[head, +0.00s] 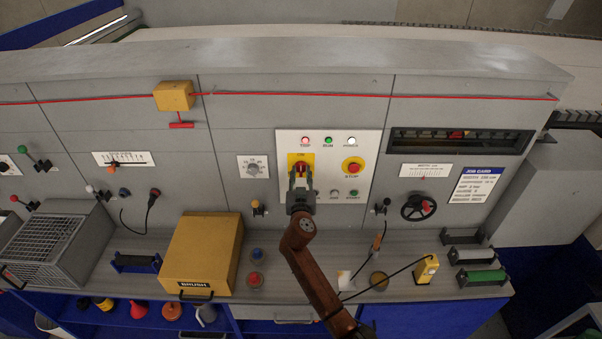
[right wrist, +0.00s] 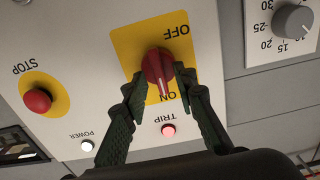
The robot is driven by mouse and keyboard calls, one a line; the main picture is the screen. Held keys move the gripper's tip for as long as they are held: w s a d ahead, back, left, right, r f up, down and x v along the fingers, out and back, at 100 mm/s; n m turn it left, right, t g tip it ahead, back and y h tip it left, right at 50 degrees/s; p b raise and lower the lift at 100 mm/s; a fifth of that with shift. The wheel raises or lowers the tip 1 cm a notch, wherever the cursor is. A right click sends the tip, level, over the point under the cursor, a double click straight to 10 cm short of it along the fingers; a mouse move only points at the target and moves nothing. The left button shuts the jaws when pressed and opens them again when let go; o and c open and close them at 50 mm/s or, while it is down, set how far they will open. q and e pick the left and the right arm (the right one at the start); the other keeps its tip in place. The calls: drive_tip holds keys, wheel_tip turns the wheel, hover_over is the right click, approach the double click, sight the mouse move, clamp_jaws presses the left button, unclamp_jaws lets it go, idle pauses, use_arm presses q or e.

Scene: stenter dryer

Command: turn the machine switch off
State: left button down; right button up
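The machine switch is a red rotary knob (right wrist: 157,68) on a yellow plate (right wrist: 178,40) marked OFF and ON. In the right wrist view, which shows the panel upside down, its white pointer line is toward ON. In the head view the knob (head: 301,169) shows on the white control panel (head: 335,140), partly covered by my gripper. My right gripper (right wrist: 162,88) is open, with one dark finger on each side of the knob's lower part. Gaps show between fingers and knob; contact cannot be made out. My left gripper is not in view.
A red STOP button (head: 352,167) on a yellow disc sits right of the switch. TRIP (head: 305,140), RUN (head: 328,140) and POWER (head: 351,140) lamps are above. A dial (head: 253,167) is left. A yellow box (head: 200,255) and small items stand on the ledge below.

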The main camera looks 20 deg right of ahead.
drive_tip(key=shift+c, duration=0.4)
clamp_jaws()
drive_tip(key=shift+f+n, duration=0.1)
drive_tip(key=shift+n, duration=0.2)
drive_tip(key=n+b, duration=0.1)
drive_tip(key=n, duration=0.1)
drive_tip(key=shift+a+f+n, duration=0.1)
drive_tip(key=shift+n, duration=0.3)
drive_tip(key=n, duration=0.4)
drive_tip(key=shift+w, duration=0.1)
drive_tip(key=n, duration=0.5)
drive_tip(key=shift+a+p, duration=0.15)
drive_tip(key=shift+p, duration=0.15)
drive_tip(key=n, duration=0.2)
drive_tip(key=n+p, duration=0.1)
drive_tip(key=n, duration=0.2)
drive_tip(key=shift+f+n+p, duration=0.25)
drive_tip(key=shift+n+p, duration=0.05)
drive_tip(key=shift+p, duration=0.05)
